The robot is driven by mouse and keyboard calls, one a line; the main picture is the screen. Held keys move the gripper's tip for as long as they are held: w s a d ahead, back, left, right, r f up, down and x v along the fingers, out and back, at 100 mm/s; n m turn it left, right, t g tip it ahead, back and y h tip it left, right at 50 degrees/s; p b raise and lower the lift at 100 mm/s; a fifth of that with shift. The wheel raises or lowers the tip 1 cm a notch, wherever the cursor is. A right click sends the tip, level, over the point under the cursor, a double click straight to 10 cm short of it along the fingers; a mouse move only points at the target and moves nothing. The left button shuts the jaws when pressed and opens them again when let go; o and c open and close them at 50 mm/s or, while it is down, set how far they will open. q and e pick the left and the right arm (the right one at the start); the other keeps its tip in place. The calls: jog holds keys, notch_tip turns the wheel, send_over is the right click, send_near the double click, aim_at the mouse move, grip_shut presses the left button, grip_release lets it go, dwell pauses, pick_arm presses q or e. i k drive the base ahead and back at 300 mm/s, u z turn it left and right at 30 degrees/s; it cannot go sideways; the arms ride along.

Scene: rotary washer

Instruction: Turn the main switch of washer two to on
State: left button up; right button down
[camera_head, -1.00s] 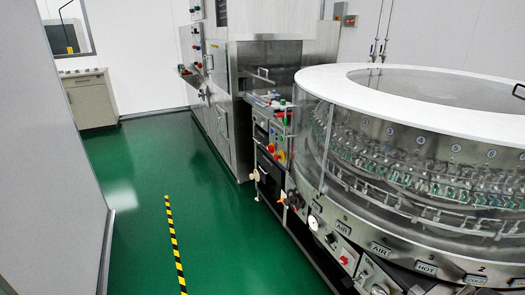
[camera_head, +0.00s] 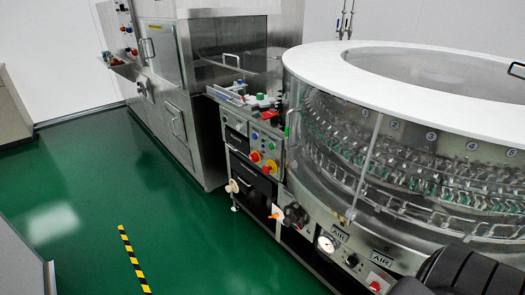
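The large round washer (camera_head: 420,52) with a white top ring and clear wall fills the right side. At its left end stands a control panel (camera_head: 262,142) with coloured buttons. Lower down are a black knob (camera_head: 295,215), a gauge (camera_head: 327,243) and a red switch (camera_head: 376,284) at the bottom edge. I cannot read which washer or control is which. A dark part, likely my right arm, shows at the lower right. Neither gripper's fingers are visible.
Steel cabinets (camera_head: 165,60) stand behind and left of the washer. Green floor (camera_head: 90,200) is open on the left, with a yellow-black strip (camera_head: 133,260). A grey wall edge (camera_head: 25,262) is at the lower left. An orange-tipped part (camera_head: 275,215) sticks out low from the washer front.

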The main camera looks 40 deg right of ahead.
aim_at(254, 158)
jog(key=z, duration=0.75)
jog(key=i, duration=1.05)
jog(key=z, duration=1)
